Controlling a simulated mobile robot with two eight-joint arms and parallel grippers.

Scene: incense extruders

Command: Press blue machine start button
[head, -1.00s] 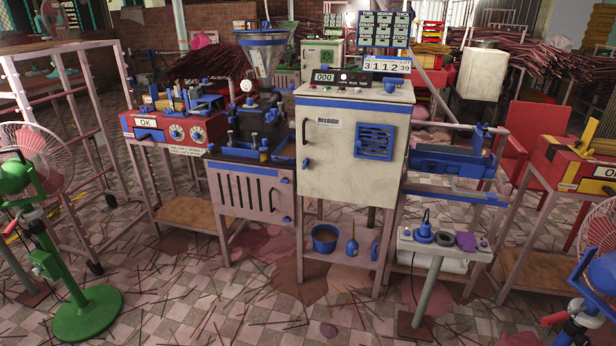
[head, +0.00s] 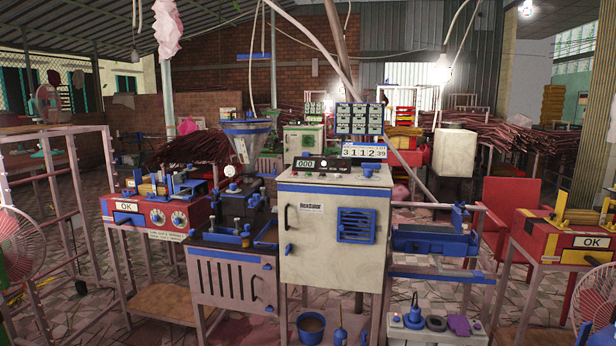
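The blue machine (head: 331,240) stands in the middle of the head view. It is a cream cabinet with blue trim, a blue vent grille (head: 356,225) and a dark handle on its front door. On its top edge sits a dark control panel (head: 318,166) with a "000" readout and small knobs or buttons. Another small knob or button (head: 367,170) shows to the right of the panel. I cannot tell which control is the start button. Neither of my grippers is in view.
A red box marked OK (head: 160,215) stands on a frame at left, another (head: 570,240) at right. A low bench with blue parts (head: 437,322) stands before the machine's right side. Fans (head: 18,245) stand at the left and right edges. Bundled sticks lie behind.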

